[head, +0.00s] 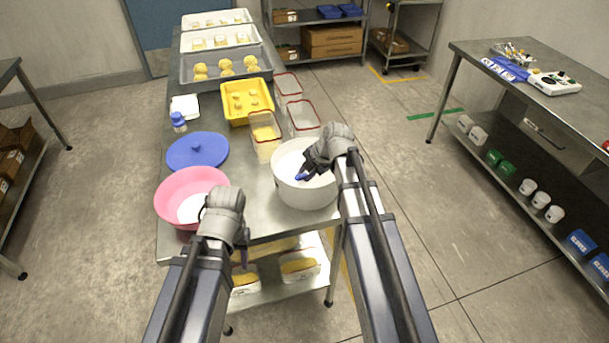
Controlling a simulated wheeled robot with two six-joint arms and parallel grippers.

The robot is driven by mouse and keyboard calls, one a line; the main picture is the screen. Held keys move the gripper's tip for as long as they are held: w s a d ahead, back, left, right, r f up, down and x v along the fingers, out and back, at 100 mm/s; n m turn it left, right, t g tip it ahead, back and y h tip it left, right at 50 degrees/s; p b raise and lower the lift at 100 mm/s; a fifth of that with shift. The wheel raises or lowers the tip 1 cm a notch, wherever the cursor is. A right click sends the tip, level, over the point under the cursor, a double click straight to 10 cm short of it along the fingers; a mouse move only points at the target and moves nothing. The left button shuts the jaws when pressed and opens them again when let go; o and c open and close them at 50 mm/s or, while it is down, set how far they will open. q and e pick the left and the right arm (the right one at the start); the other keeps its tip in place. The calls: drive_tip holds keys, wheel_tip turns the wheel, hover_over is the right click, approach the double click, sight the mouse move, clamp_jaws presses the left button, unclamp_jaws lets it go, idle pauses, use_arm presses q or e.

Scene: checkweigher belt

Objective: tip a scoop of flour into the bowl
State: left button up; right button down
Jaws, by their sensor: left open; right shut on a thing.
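A pink bowl (176,190) stands at the near left of the steel table, with something white in its bottom. A large white tub (305,196) stands to its right, with white contents that look like flour. My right gripper (308,170) is over the tub's right side, shut on a small blue thing (301,177) that looks like the scoop's handle. The rest of the scoop is hidden or too small to make out. My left gripper (222,224) is open at the bowl's right edge; its fingers are partly hidden, and I cannot tell whether it touches the bowl.
Clear containers (265,140) and a yellow tray (233,113) stand behind the tub. Trays of dough fill the table's far end. A second steel table (477,57) is at right.

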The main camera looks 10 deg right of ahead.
sight(304, 174)
drive_tip(key=shift+r, duration=0.1)
wheel_tip(304, 174, up, 12)
drive_tip(key=p, duration=1.2)
idle(0.3)
idle(0.7)
wheel_tip(304, 174, down, 2)
drive_tip(key=shift+f+b, duration=0.25)
drive_tip(key=shift+b, duration=0.9)
drive_tip(key=shift+r, duration=0.15)
